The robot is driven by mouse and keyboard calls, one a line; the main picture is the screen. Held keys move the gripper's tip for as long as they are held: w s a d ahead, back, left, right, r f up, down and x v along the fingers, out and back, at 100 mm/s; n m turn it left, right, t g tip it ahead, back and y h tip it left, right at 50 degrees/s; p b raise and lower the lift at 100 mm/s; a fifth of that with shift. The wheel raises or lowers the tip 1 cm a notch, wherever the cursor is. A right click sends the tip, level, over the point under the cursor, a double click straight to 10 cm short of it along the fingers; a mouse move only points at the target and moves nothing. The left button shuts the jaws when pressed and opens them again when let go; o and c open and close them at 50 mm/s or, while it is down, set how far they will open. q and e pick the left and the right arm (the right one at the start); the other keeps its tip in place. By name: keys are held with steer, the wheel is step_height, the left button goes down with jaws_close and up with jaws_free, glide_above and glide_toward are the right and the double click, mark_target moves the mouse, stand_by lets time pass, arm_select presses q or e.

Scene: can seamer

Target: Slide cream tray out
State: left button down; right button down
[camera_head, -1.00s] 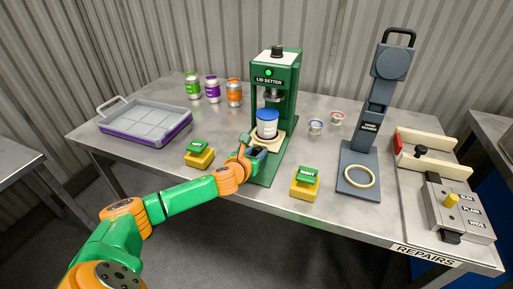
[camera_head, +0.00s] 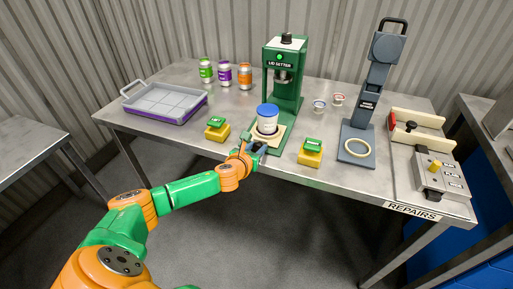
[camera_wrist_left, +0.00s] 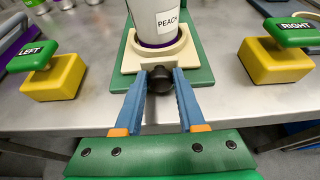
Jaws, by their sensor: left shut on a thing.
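The cream tray (camera_head: 279,136) sits out at the front of the green lid setter (camera_head: 286,95), on its green base. In the left wrist view the cream tray (camera_wrist_left: 135,60) has a round seat with a white can (camera_wrist_left: 156,18) marked "PEAC…" upright in it. The can (camera_head: 268,121) has a blue top in the head view and stands forward of the press head. My left gripper (camera_head: 256,147) is at the tray's front edge. In the wrist view its blue fingers (camera_wrist_left: 160,85) are shut on the tray's black knob (camera_wrist_left: 160,78). My right gripper is not in view.
Yellow blocks with green tops labelled LEFT (camera_head: 217,130) and RIGHT (camera_head: 311,154) flank the lid setter. A grey-purple tray (camera_head: 165,102) and several cans (camera_head: 225,74) are at the left. A dark seamer stand (camera_head: 357,145) and repair fixtures (camera_head: 428,150) are at the right.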

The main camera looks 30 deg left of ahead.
arm_select(q)
steer(key=shift+f, duration=0.15)
steer(key=c, duration=0.5)
jaws_free()
steer(key=shift+s, duration=0.15)
steer(key=shift+s+r, duration=0.15)
steer(key=shift+r, duration=0.05)
steer(key=p+v, duration=0.1)
steer(key=v, duration=0.6)
steer(key=shift+d+f, duration=0.1)
steer(key=shift+d, duration=0.05)
